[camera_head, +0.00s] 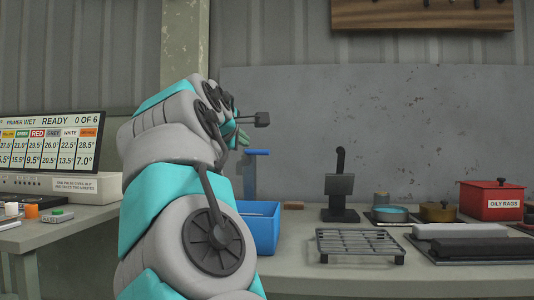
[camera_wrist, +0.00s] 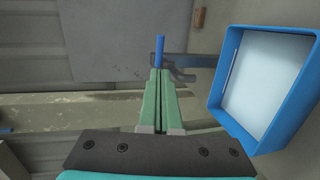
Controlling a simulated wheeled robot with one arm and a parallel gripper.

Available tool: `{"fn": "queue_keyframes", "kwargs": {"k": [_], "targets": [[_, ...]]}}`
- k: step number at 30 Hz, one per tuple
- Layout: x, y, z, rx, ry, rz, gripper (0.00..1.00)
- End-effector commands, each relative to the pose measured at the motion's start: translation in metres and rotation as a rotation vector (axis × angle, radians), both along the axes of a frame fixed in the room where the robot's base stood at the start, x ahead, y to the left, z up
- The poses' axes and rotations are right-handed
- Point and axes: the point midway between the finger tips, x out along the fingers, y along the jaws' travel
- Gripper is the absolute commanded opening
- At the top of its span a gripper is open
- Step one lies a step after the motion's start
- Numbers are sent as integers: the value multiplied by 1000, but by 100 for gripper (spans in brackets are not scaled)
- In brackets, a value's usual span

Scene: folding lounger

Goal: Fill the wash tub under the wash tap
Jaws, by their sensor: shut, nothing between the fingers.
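The wash tub (camera_head: 262,232) is a blue rectangular bin on the bench, partly hidden behind my arm in the head view. In the wrist view the tub (camera_wrist: 290,128) is at the right, with a pale flat surface inside; I cannot tell whether that is water. The wash tap (camera_head: 250,178) has a blue lever (camera_head: 257,152) on top and stands behind the tub. My gripper (camera_wrist: 160,73) is shut and empty, its green fingertips pointing at the blue lever (camera_wrist: 160,48). I cannot tell whether they touch it. In the head view my arm mostly hides the gripper.
A display screen (camera_head: 50,145) stands at left. A grey panel (camera_head: 400,125) backs the bench.

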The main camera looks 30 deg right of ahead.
Motion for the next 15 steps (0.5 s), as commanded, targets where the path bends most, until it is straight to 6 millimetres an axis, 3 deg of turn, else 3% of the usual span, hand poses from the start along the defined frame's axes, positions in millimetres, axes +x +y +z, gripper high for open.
{"fn": "queue_keyframes", "kwargs": {"k": [5, 15], "targets": [[11, -10, -3, -7, 3, -5, 0], [55, -48, -11, -5, 1, -3, 0]]}}
